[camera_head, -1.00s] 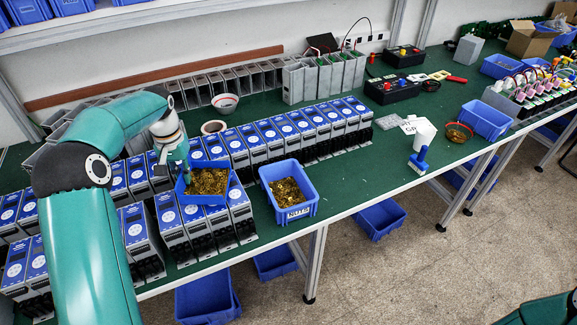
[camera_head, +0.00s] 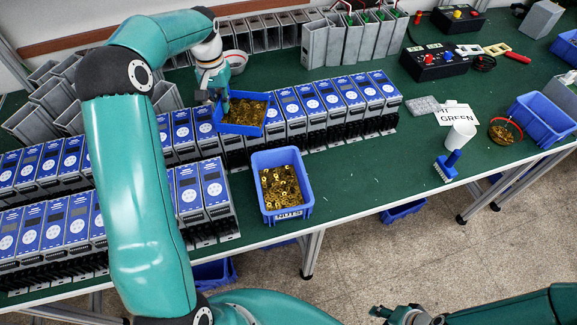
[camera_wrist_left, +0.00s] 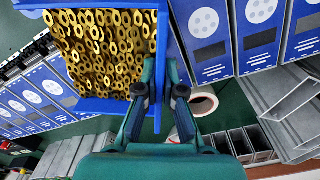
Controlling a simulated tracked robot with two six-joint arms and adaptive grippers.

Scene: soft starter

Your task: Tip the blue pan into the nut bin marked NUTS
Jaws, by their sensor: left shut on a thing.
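My left gripper (camera_head: 217,94) is shut on the rim of the blue pan (camera_head: 240,130). The pan is full of brass nuts (camera_wrist_left: 98,45) and hangs above the back row of blue-fronted units, roughly level. In the left wrist view the gripper's fingers (camera_wrist_left: 160,92) pinch the pan wall (camera_wrist_left: 110,105). A blue bin (camera_head: 288,213) with brass pieces inside stands at the table's front edge, nearer and to the right of the pan. Its front label is too small to read surely. Part of my right gripper (camera_head: 398,314) shows at the bottom edge, and its jaws are unclear.
Rows of blue-fronted units (camera_head: 335,100) stand close around the pan. Grey open housings (camera_head: 320,40) stand behind. A white cup (camera_head: 459,136), blue brush (camera_head: 447,165), red-rimmed bowl (camera_head: 504,131) and empty blue bin (camera_head: 541,118) are to the right.

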